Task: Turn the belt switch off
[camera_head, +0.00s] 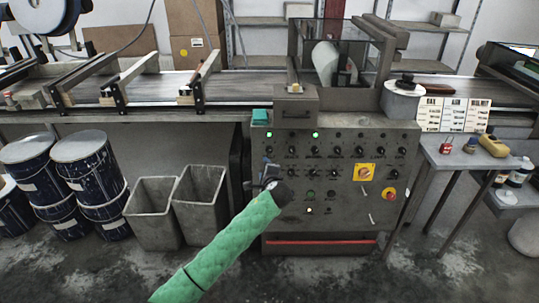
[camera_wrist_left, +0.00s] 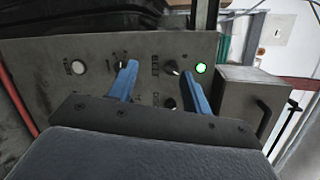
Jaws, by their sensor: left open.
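The grey control panel (camera_head: 335,180) has rows of black switches and knobs with small labels, and I cannot tell for sure which one is the belt switch. Two green lamps glow along its top. My left gripper (camera_head: 268,184) is in front of the panel's left side, at the end of the green-sleeved arm. In the left wrist view, its blue fingers (camera_wrist_left: 160,72) are apart in front of the panel. A black knob (camera_wrist_left: 172,68) shows beside the right fingertip, close to a lit green lamp (camera_wrist_left: 201,68). Contact is unclear. My right gripper is not in view.
The conveyor (camera_head: 240,88) runs behind the panel. Two grey bins (camera_head: 152,210) and blue drums (camera_head: 88,168) stand left. A side table (camera_head: 455,158) holds a red padlock (camera_head: 446,145).

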